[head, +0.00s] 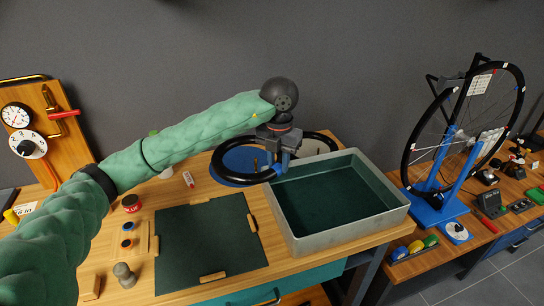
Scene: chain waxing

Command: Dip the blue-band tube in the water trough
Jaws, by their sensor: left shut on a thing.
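The water trough (386,214) is a grey, open rectangular box with a dark green inside, at the right end of the wooden bench. My left arm reaches across from the left, and its gripper (277,166) points down just left of the trough's far left corner. It is shut on a black tube (216,161) that curves in a ring over the bench's far end. Black curve also shows to the right of the gripper, behind the trough; I cannot tell whether it is the same tube. My right gripper is not in view.
A blue disc (237,153) lies under the black ring. A red tin (131,204) stands further left. A wheel in a blue stand (439,206) stands on the right bench.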

